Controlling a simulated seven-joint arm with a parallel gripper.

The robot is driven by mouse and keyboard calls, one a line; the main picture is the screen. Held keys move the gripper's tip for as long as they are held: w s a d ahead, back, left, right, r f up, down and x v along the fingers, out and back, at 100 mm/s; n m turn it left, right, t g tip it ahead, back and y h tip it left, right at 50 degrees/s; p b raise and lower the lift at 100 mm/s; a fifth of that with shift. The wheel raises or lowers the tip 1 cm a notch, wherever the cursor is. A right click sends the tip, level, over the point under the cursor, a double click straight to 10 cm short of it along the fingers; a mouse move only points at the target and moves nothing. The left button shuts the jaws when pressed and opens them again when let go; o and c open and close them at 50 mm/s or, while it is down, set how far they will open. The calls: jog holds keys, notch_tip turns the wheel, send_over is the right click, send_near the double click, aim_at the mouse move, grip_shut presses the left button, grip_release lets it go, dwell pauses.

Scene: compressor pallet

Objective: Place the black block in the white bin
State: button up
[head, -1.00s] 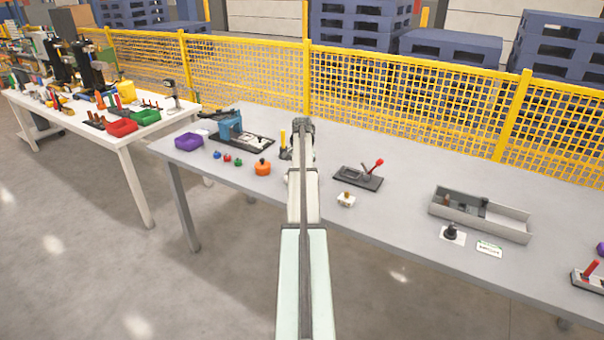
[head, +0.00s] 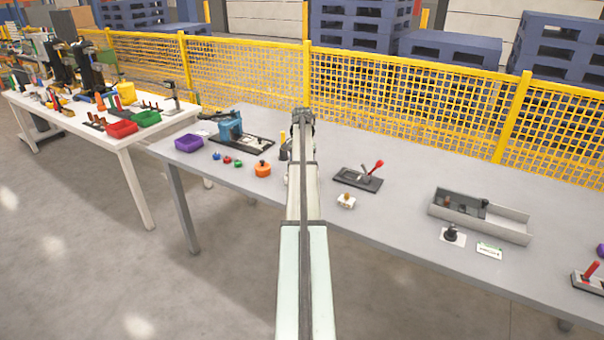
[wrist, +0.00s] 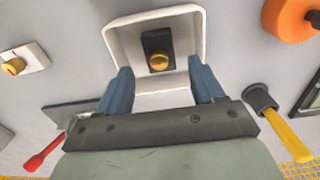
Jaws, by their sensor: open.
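In the wrist view, the white bin (wrist: 195,30) lies beyond my gripper. The black block (wrist: 157,41), with a yellow-and-red knob on top, is inside the bin and appears to rest on its floor. My gripper (wrist: 163,72) is open, its two blue fingers apart near the bin's near edge. The fingers do not touch the block, and the gap between them is empty. In the head view my arm hides the block and most or all of the bin.
A white block with a knob (head: 346,201) and a black fixture with a red lever (head: 358,179) stand right of my arm. An orange round part (head: 263,169) and a purple bin (head: 189,143) are left. A grey tray (head: 508,229) lies farther right. A yellow mesh fence backs the table.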

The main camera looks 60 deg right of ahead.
notch_tip(320, 180, up, 8)
dwell(0.4)
jog(key=shift+f, duration=0.15)
